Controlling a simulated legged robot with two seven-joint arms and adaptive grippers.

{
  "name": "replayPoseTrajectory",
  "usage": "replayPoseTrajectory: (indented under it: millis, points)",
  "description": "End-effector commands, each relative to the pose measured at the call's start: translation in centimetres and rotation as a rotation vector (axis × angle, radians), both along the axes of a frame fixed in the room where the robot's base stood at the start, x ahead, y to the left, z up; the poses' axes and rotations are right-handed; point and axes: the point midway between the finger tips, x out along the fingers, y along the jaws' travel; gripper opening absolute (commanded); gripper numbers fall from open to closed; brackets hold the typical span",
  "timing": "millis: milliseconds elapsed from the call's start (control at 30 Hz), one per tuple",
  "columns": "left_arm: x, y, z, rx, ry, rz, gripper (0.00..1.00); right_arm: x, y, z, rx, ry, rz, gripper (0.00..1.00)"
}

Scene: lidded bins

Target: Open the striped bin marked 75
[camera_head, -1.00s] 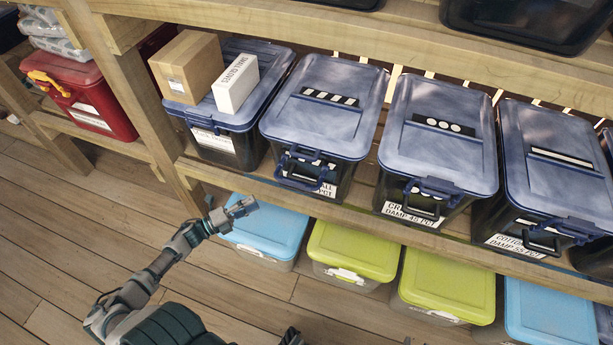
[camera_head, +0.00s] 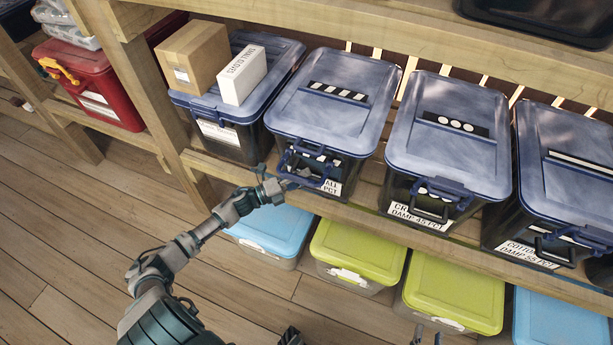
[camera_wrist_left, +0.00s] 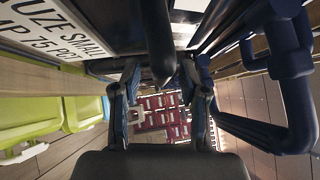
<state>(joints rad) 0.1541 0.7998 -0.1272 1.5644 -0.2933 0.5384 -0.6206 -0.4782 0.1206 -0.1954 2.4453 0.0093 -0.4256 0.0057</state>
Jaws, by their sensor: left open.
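The striped bin (camera_head: 334,105) has a blue lid with a black-and-white striped plate and a dark body. It is shut, with a blue latch handle (camera_head: 309,165) on its front. The left wrist view shows its label (camera_wrist_left: 52,30), reading "UZE SMALL" and "MP 75 PCT", and the thick blue handle (camera_wrist_left: 290,90) at the right. My left gripper (camera_head: 291,182) is at the bin's front by the handle. Its fingers (camera_wrist_left: 160,98) are apart, and a dark bar (camera_wrist_left: 157,45) shows between and beyond them. Contact is unclear. Only tips of my right gripper (camera_head: 427,337) show at the bottom edge.
A bin with a dotted plate (camera_head: 446,155) stands close on the right. The bin on the left carries a brown box (camera_head: 195,52) and a white box (camera_head: 242,76). The wooden shelf edge (camera_head: 365,215) runs below, above green (camera_head: 357,250) and blue-lidded bins (camera_head: 270,228).

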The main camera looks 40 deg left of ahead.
Motion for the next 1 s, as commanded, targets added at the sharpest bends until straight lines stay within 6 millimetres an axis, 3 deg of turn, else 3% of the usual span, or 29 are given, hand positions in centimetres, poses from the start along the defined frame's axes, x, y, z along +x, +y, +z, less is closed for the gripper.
replayPoseTrajectory:
  millis: [367, 400, 567, 1000]
  points:
    - [0.77, -0.14, -0.03, -0.003, 0.001, 0.002, 0.43, 0.23, 0.43, 0.36, 0.003, -0.022, 0.001, 0.40]
    - [0.77, -0.14, -0.03, -0.003, 0.001, 0.001, 0.41, 0.26, 0.43, 0.37, 0.003, -0.022, 0.001, 0.40]
    - [0.77, -0.22, -0.01, -0.002, 0.001, 0.001, 0.01, 0.27, 0.44, 0.37, 0.004, -0.022, 0.000, 0.40]
    - [0.25, -0.81, -0.12, 0.000, 0.004, -0.005, 0.00, -0.05, 0.15, -0.23, -0.012, 0.023, -0.001, 0.40]
